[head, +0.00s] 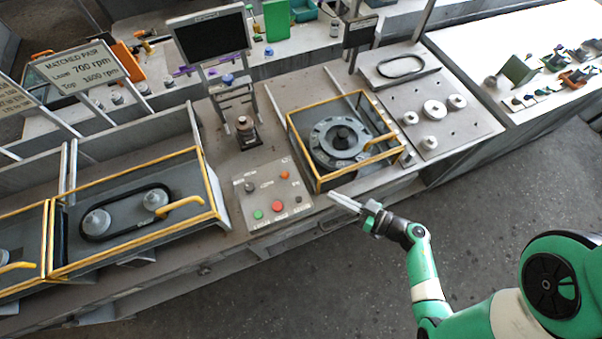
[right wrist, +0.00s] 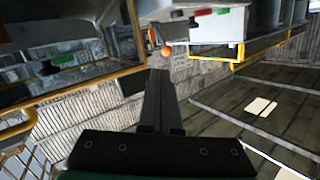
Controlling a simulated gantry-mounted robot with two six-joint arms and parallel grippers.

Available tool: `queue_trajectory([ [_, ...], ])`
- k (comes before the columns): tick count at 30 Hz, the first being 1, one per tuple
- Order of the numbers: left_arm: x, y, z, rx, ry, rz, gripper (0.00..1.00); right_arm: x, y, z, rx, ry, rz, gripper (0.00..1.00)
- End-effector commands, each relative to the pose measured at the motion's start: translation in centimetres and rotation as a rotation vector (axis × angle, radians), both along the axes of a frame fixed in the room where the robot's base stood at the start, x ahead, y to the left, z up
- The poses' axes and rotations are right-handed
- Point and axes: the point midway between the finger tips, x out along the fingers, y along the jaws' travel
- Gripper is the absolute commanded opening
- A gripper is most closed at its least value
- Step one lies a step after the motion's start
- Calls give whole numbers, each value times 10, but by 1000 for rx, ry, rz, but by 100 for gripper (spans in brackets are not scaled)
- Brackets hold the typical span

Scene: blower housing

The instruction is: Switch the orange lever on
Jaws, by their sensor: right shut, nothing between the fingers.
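The control panel (head: 272,198) lies on the bench at the centre, with a green button, a red button and small knobs. A small orange part (head: 284,175) shows near its top right; I cannot tell for sure that it is the lever. In the right wrist view an orange ball (right wrist: 165,51) sits on a short stem ahead of the fingers, likely the lever's tip. My right gripper (head: 333,197) is shut and empty, to the right of the panel in the picture and apart from it. Its fingers (right wrist: 157,100) show together in the wrist view. My left gripper is out of view.
A yellow-framed guard with a handle surrounds a round housing (head: 341,138) just behind my right gripper. Another yellow-framed bay with a belt (head: 125,211) lies left of the panel. A dark monitor (head: 211,36) stands behind. The floor in front is clear.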

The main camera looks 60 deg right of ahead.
Motion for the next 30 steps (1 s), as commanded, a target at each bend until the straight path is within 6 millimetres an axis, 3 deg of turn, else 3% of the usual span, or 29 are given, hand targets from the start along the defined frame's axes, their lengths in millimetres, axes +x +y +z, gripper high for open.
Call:
queue_trajectory([
  [2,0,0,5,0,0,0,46,-3,4,14,-117,25,15,0],
  [5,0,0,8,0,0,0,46,-6,12,24,-155,37,27,0],
  [19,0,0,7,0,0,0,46,-4,18,20,-136,40,33,0],
  [25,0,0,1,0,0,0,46,17,21,16,-137,37,40,0],
  [30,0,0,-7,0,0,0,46,50,21,8,-138,36,41,0],
])
